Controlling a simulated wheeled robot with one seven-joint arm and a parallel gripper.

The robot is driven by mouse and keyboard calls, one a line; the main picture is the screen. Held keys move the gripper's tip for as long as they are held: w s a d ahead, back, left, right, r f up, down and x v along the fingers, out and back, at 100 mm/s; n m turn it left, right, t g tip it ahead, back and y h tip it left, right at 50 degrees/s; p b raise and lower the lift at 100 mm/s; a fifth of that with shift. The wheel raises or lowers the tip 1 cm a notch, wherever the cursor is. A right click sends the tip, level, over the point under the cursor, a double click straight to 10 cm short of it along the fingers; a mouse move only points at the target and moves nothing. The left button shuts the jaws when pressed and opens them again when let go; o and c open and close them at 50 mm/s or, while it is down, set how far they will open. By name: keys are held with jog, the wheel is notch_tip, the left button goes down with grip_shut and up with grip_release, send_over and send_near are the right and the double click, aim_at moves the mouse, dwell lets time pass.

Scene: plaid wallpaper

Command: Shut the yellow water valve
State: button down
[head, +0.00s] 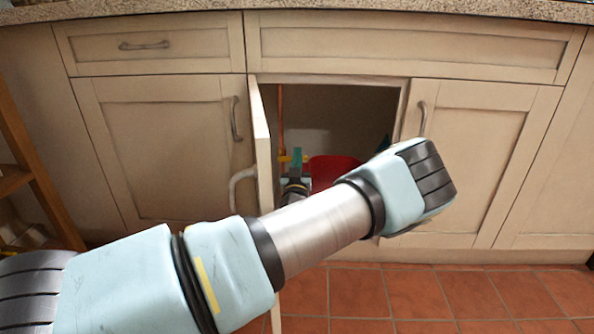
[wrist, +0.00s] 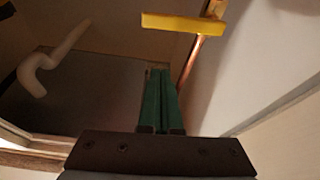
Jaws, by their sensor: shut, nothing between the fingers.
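The yellow valve handle (wrist: 183,23) is a flat bar on a copper pipe (wrist: 187,62). In the wrist view it lies across the pipe, beyond my fingertips and a little to the right. In the head view a small part of the yellow valve (head: 283,158) shows inside the open cabinet, just left of my green fingers. My gripper (wrist: 158,75) has green fingers that are closed together and empty. It also shows in the head view (head: 297,156), inside the cabinet opening. The fingers appear apart from the handle.
The open cabinet door (head: 262,145) stands edge-on just left of my arm. A red object (head: 333,168) sits inside the cabinet, right of my gripper. A white curved pipe-like piece (wrist: 45,72) shows at left in the wrist view. The right cabinet door (head: 465,150) is closed.

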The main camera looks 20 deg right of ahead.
jog(key=shift+w+d+f+b, duration=0.5)
jog(key=shift+w+f+b, duration=0.2)
jog(key=shift+w, duration=0.15)
jog(key=shift+w+d+f+b, duration=0.5)
jog(key=shift+w+f+b, duration=0.15)
jog(key=shift+w, duration=0.15)
jog(key=shift+f+m+h, duration=0.4)
jog(key=shift+f+m, duration=0.4)
jog(key=shift+m, duration=0.1)
jog(key=shift+f, duration=0.1)
